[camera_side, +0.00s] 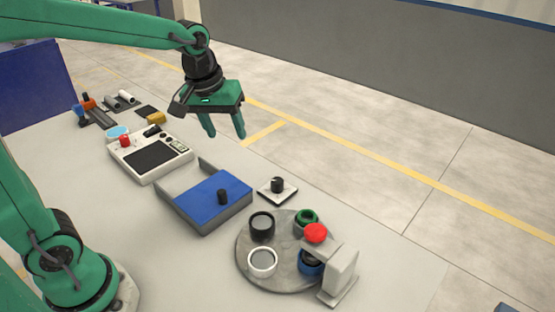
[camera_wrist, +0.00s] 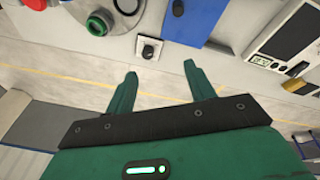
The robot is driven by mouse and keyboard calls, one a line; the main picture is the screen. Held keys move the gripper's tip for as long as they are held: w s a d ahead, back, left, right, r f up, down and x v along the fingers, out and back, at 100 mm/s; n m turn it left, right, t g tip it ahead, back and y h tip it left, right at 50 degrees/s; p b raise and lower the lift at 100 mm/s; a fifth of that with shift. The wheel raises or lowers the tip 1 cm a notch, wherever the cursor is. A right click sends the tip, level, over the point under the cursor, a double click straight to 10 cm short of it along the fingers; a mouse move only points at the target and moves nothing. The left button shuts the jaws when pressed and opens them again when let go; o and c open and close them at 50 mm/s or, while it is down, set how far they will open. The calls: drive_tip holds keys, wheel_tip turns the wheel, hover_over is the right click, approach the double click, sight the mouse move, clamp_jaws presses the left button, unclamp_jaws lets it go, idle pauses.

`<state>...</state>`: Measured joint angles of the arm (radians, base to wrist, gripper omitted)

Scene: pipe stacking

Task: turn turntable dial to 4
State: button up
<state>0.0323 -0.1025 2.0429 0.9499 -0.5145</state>
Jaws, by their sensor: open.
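The turntable (camera_side: 283,272) is a round grey disc at the front right of the table, carrying a black ring, a white ring, a green ring and a blue piece. A small dial (camera_side: 277,185) with a black knob on a white square plate sits just behind the turntable. It also shows in the wrist view (camera_wrist: 148,50), beyond the fingertips. The dial's markings are too small to read. My gripper (camera_side: 226,135) is open and empty, above and to the left of the dial, apart from it. Its two green fingers also show in the wrist view (camera_wrist: 160,66).
A grey box with a blue sliding lid (camera_side: 213,198) and black knob stands left of the dial. A white device with a dark screen (camera_side: 152,157) is farther left. A grey stand with a red button (camera_side: 316,233) overhangs the turntable's right side. The table edge is behind the dial.

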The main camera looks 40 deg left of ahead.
drive_tip(key=w+d+f+n+g, duration=0.1)
drive_tip(key=w+f+n, duration=0.2)
drive_tip(key=w+f, duration=0.35)
drive_tip(key=n+g, duration=0.2)
drive_tip(key=n, duration=0.1)
hover_over(277, 180)
wheel_tip(277, 180, down, 7)
drive_tip(key=shift+f, duration=0.35)
drive_tip(key=shift+f, duration=0.1)
drive_tip(key=shift+f, duration=3.8)
drive_tip(key=shift+c, duration=0.4)
drive_tip(key=c, duration=0.9)
